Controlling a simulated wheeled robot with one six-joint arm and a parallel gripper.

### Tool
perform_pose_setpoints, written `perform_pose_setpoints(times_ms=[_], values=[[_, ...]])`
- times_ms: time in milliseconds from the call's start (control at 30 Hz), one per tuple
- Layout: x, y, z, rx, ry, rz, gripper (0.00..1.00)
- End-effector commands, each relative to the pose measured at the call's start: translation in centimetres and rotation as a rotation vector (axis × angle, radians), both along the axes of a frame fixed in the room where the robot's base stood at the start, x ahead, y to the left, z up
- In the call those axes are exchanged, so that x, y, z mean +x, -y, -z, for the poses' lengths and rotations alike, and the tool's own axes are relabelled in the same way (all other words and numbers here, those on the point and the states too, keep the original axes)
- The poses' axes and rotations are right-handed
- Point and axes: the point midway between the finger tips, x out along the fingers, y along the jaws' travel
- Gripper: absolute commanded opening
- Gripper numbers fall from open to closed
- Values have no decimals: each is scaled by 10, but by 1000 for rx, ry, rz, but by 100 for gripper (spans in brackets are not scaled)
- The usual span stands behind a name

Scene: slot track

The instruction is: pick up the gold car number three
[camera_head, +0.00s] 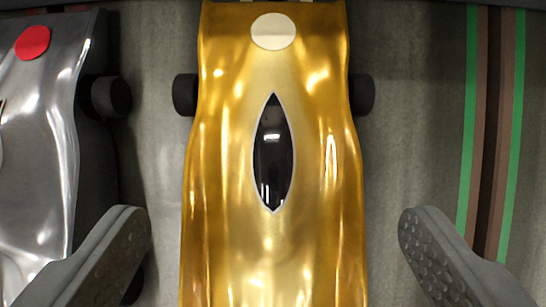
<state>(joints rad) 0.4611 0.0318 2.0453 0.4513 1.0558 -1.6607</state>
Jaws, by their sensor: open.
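The gold car (225,200) fills the middle of the view, with a cream round patch near its far end and a dark, pointed oval window. I see no number on it; the patch looks blank. Black wheels stick out at both sides. Its near end is cut off by the bottom edge. My gripper (274,225) is open, one grey finger on each side of the car. There is a gap between each finger and the car, and nothing is held.
A silver car (45,140) with a red round patch stands at the left, close to my left finger. A slot line with brown and green stripes (518,120) runs along the right. Bare grey track (420,120) lies between the gold car and the stripes.

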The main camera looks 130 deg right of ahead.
Motion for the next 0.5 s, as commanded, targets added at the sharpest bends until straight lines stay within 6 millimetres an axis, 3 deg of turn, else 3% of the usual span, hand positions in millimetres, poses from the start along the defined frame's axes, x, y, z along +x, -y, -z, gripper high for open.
perform_pose_setpoints(times_ms=[167, 400, 433, 500], values=[[5, -8, 20, 1, -2, -1, 87], [6, -9, 23, 0, 0, 0, 87], [5, -9, 23, 0, 0, 0, 85], [6, -9, 23, 0, 0, 0, 72]])
